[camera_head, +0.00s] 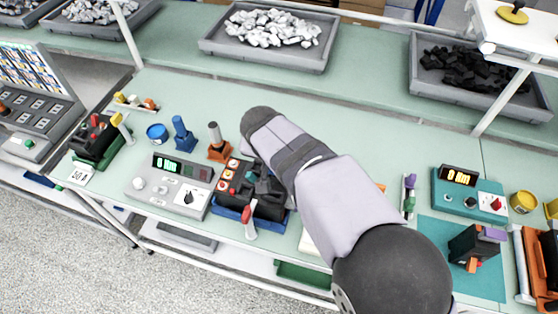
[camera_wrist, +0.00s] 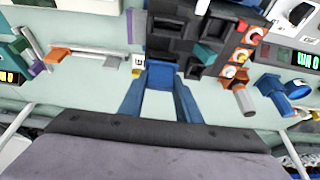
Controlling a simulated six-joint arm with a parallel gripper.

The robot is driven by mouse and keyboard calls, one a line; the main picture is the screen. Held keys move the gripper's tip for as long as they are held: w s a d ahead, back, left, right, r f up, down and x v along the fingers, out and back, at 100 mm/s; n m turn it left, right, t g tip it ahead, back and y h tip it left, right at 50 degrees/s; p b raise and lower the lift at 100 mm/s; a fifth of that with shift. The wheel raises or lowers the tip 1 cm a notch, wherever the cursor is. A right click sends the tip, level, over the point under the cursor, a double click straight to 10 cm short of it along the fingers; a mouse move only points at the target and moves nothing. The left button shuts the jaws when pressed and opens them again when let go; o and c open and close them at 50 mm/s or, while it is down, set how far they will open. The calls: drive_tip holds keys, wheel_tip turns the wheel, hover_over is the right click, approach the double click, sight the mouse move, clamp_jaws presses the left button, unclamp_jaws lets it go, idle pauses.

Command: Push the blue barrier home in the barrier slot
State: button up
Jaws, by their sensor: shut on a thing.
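My gripper (camera_wrist: 161,82) shows in the wrist view, with two blue fingers reaching up from the bottom. It is shut on a blue block (camera_wrist: 160,69), which appears to be the blue barrier. The block lies at the near edge of the dark breaker unit (camera_wrist: 180,32). I cannot tell how deep the block sits, and the barrier slot cannot be made out clearly. In the head view the breaker unit (camera_head: 267,205) stands on a blue base, partly covered by my arm. My gripper's fingers and the barrier are hidden there.
A grey tester (camera_head: 170,185) with a lit display stands left of the breaker unit. An orange-based post (camera_head: 218,143) and a blue clamp-like piece (camera_head: 183,134) stand behind. A red-and-white handle (camera_head: 249,223) is at the unit's front. A teal meter (camera_head: 469,194) is to the right.

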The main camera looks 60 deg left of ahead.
drive_tip(key=shift+f, duration=0.4)
drive_tip(key=o, duration=1.1)
drive_tip(key=shift+r, duration=0.1)
drive_tip(key=b+v, duration=0.3)
drive_tip(key=v, duration=0.4)
